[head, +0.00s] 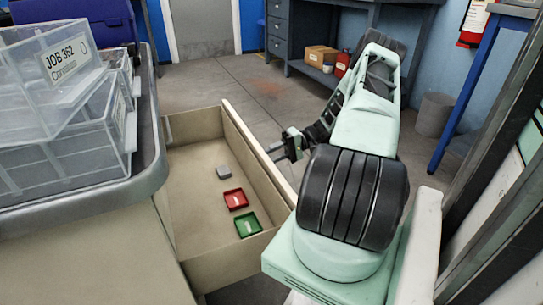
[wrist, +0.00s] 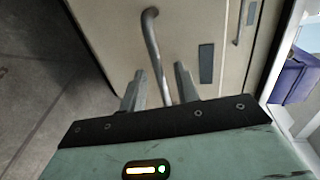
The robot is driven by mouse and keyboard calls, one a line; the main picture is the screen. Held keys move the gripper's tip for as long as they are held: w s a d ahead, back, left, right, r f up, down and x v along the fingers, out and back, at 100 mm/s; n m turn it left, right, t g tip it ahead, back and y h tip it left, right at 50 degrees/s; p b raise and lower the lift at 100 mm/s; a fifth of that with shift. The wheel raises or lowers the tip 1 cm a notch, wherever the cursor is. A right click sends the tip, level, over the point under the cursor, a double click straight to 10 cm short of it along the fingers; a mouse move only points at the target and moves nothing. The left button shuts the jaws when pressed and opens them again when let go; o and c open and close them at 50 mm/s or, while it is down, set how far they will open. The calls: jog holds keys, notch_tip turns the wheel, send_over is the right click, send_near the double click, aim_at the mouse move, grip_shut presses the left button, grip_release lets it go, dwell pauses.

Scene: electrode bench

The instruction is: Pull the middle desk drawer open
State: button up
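The desk drawer (head: 205,190) is pulled well out from the beige desk in the head view. Its inside is bare except for a few small things. The head view does not show whether it is the middle one. My gripper (head: 291,146) is at the outer side of the drawer front. In the wrist view, the drawer's bar handle (wrist: 152,42) runs between the two fingers of my gripper (wrist: 159,76). The fingers are apart, with a gap showing on each side of the bar. The drawer front (wrist: 190,30) carries a dark label plate.
A grey block (head: 223,172), a red tray (head: 235,199) and a green tray (head: 247,224) lie in the drawer. Clear bins (head: 60,150) stand on the desk top. A second front with its own handle (wrist: 238,30) shows in the wrist view. Floor beyond the drawer is clear.

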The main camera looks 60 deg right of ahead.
jog(key=p+v, duration=0.3)
jog(key=v, duration=1.4)
jog(key=shift+d, duration=0.15)
jog(key=shift+s+r, duration=0.1)
jog(key=shift+s, duration=0.05)
